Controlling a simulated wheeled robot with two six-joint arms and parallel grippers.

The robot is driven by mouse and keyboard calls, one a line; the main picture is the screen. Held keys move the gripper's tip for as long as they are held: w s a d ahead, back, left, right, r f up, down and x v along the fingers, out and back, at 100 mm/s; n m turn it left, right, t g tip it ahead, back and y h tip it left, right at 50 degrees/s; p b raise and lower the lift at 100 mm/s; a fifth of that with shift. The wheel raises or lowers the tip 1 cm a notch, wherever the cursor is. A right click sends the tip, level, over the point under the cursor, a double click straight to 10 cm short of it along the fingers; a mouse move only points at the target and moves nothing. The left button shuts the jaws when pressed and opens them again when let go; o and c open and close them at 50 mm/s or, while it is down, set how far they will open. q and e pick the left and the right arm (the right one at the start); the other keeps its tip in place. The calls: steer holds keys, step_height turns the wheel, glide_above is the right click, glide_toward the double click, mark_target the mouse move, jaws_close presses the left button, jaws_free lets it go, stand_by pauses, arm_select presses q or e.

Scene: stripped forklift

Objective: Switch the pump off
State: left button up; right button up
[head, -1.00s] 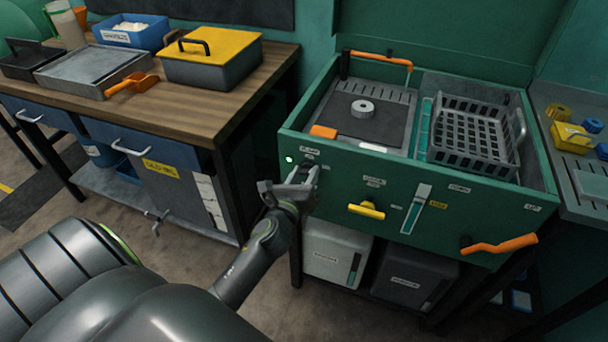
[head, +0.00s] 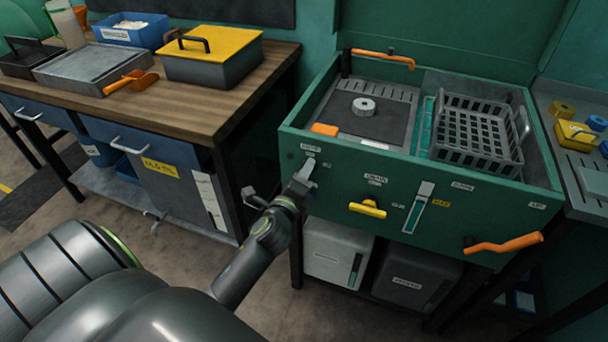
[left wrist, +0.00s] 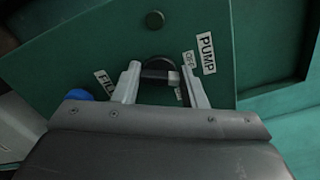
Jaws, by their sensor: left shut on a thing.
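The green washer cabinet (head: 335,185) has the pump control at the upper left of its front. In the left wrist view the dark pump knob (left wrist: 158,75) sits between the light fingers of my left gripper (left wrist: 160,82), beside the PUMP label (left wrist: 206,54) and a small OFF label (left wrist: 188,61). In the head view my left gripper (head: 301,182) is shut on this knob and hides most of it. The round lamp (left wrist: 154,19) by the knob is dark. No stream shows below the orange spout (head: 385,58). My right gripper is not in view.
A yellow handle (head: 368,208), a level gauge (head: 418,207) and an orange crank (head: 503,244) stick out or sit along the cabinet front. A grey basket (head: 475,133) rests in the basin. A wooden workbench (head: 180,112) stands close on the left.

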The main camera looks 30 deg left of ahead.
arm_select(q)
steer(key=n+b, duration=0.1)
steer(key=n, duration=0.3)
steer(key=shift+f+n, duration=0.15)
steer(key=shift+n, duration=0.25)
stand_by(0.4)
steer(key=o, duration=1)
